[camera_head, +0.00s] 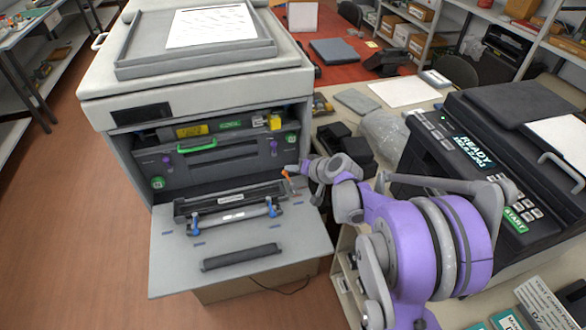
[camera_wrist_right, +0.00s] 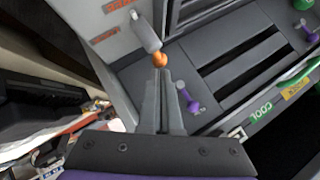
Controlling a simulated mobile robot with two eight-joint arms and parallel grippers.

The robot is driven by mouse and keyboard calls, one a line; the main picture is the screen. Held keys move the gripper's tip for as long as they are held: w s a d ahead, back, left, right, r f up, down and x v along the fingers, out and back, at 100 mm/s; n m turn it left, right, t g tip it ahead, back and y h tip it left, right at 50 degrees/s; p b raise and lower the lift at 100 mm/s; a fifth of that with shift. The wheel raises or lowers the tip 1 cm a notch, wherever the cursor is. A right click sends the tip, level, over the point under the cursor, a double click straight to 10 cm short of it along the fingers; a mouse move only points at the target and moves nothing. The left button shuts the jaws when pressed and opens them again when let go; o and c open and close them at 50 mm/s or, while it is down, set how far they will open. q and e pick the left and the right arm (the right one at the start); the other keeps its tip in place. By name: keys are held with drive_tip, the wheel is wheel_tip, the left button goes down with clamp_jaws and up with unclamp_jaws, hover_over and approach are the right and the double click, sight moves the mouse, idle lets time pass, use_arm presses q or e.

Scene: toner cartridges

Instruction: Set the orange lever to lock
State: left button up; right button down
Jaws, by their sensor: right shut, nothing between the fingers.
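The orange lever (camera_head: 287,176) is at the right side of the printer's open front, above the folded-down door. In the right wrist view its orange part (camera_wrist_right: 159,60) shows just beyond my fingertips, beside a light grey cylinder (camera_wrist_right: 145,32). My right gripper (camera_head: 301,168) reaches in from the right, close beside the lever. In the wrist view its fingers (camera_wrist_right: 161,75) are together with nothing between them. The tips are at or very near the orange part; I cannot tell if they touch. My left gripper is not in view.
The grey door (camera_head: 185,270) lies open, with a black cartridge-like unit with blue levers (camera_head: 232,215) above it. A green handle (camera_head: 197,144) and purple knobs are inside the printer. A second dark machine (camera_head: 480,150) stands right of my arm. Floor at left is clear.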

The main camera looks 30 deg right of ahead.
drive_tip(key=shift+w+a+n+g+y, duration=0.1)
drive_tip(key=shift+a+n+g+y, duration=0.05)
drive_tip(key=shift+n+y, duration=0.35)
drive_tip(key=shift+w+a+n+g+y, duration=0.15)
drive_tip(key=shift+n+y, duration=0.25)
drive_tip(key=shift+n, duration=0.2)
drive_tip(key=shift+a+n+g+y, duration=0.15)
drive_tip(key=shift+n+g+y, duration=0.25)
drive_tip(key=shift+n+y, duration=0.45)
drive_tip(key=n+g+y, duration=0.1)
drive_tip(key=n, duration=0.1)
drive_tip(key=a+n+g+y, duration=0.1)
drive_tip(key=n+g+y, duration=0.1)
drive_tip(key=shift+a+n, duration=0.1)
drive_tip(key=shift+n, duration=0.15)
drive_tip(key=shift+a+n+g+y+b, duration=0.2)
drive_tip(key=shift+n+g+y+b, duration=0.15)
drive_tip(key=shift+n+g, duration=0.3)
drive_tip(key=shift+s+a, duration=0.15)
drive_tip(key=shift+a, duration=0.05)
drive_tip(key=shift+s+a, duration=0.1)
drive_tip(key=shift+a, duration=0.05)
drive_tip(key=shift+s+d, duration=0.45)
drive_tip(key=shift+d, duration=0.2)
